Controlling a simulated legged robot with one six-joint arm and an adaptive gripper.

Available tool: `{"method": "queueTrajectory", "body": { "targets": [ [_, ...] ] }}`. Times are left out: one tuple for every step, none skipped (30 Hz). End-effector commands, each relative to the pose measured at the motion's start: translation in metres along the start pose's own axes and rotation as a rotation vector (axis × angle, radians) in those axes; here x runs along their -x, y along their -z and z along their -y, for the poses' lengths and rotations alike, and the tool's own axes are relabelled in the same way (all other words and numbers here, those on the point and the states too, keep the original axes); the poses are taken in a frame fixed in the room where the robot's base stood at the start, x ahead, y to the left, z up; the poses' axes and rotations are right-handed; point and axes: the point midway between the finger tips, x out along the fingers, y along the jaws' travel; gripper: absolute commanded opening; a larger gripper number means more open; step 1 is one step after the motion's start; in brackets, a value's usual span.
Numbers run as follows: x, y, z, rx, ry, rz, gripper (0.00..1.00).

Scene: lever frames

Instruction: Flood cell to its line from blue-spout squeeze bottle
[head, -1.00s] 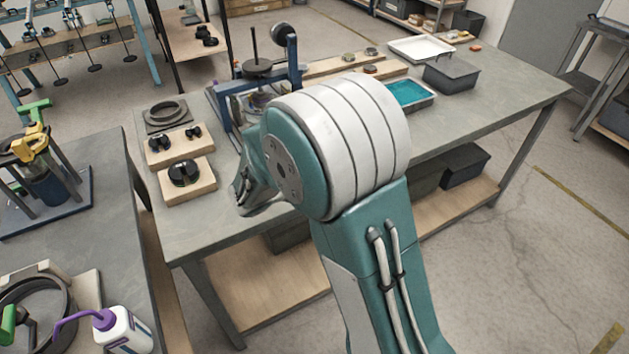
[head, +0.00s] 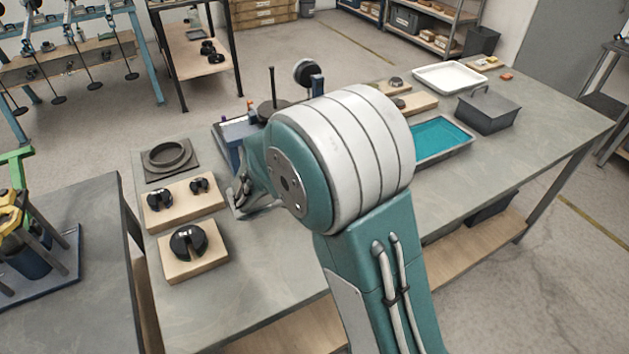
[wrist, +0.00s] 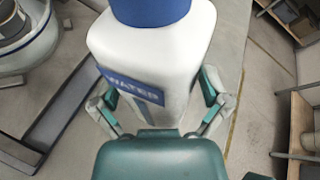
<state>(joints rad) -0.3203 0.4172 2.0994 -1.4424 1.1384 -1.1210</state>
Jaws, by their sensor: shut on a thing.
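In the wrist view my gripper (wrist: 162,98) is shut on a white bottle (wrist: 170,50) with a blue top and a blue label reading "WATER". The bottle's spout is out of the picture. A round grey vessel (wrist: 14,30) with a blue band, perhaps the cell, is cut off at the upper left of the wrist view, apart from the bottle. Its fill line cannot be made out. In the head view a blue frame (head: 228,140) with a dark round plate stands behind my arm, which hides much of it.
On the bench are a dark ring on a plate (head: 170,157), wooden blocks with slotted black weights (head: 188,241), a tray of teal liquid (head: 440,138), a lidded grey box (head: 487,108) and a white tray (head: 449,77). The front right bench top is bare.

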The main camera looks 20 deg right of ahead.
Motion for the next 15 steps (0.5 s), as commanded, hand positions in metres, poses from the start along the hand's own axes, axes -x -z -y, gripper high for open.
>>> {"method": "queueTrajectory", "body": {
  "targets": [
    [-0.001, -0.001, -0.002, -0.001, 0.0, 0.0, 0.69],
    [-0.001, -0.001, -0.003, -0.001, 0.0, 0.0, 0.69],
    [-0.002, -0.001, -0.006, -0.001, 0.0, 0.0, 0.69],
    [-0.003, -0.002, -0.008, -0.001, 0.0, 0.0, 0.69],
    [-0.004, -0.002, -0.01, 0.0, 0.0, 0.0, 0.69],
    [-0.005, -0.002, -0.013, 0.0, 0.001, 0.0, 0.69],
    [-0.006, -0.003, -0.016, 0.0, 0.0, 0.0, 0.69],
    [-0.007, -0.003, -0.018, 0.0, 0.001, 0.0, 0.69],
    [-0.008, -0.003, -0.022, 0.001, 0.001, 0.0, 0.69],
    [-0.008, -0.004, -0.024, 0.001, 0.001, 0.0, 0.69],
    [-0.009, -0.004, -0.026, 0.0, 0.001, 0.0, 0.69],
    [-0.01, -0.005, -0.03, 0.0, 0.001, 0.0, 0.69],
    [-0.011, -0.005, -0.032, 0.001, 0.001, 0.0, 0.69],
    [-0.012, -0.005, -0.035, 0.0, 0.001, 0.0, 0.69],
    [-0.013, -0.006, -0.037, 0.0, 0.001, 0.0, 0.69]
  ]
}}
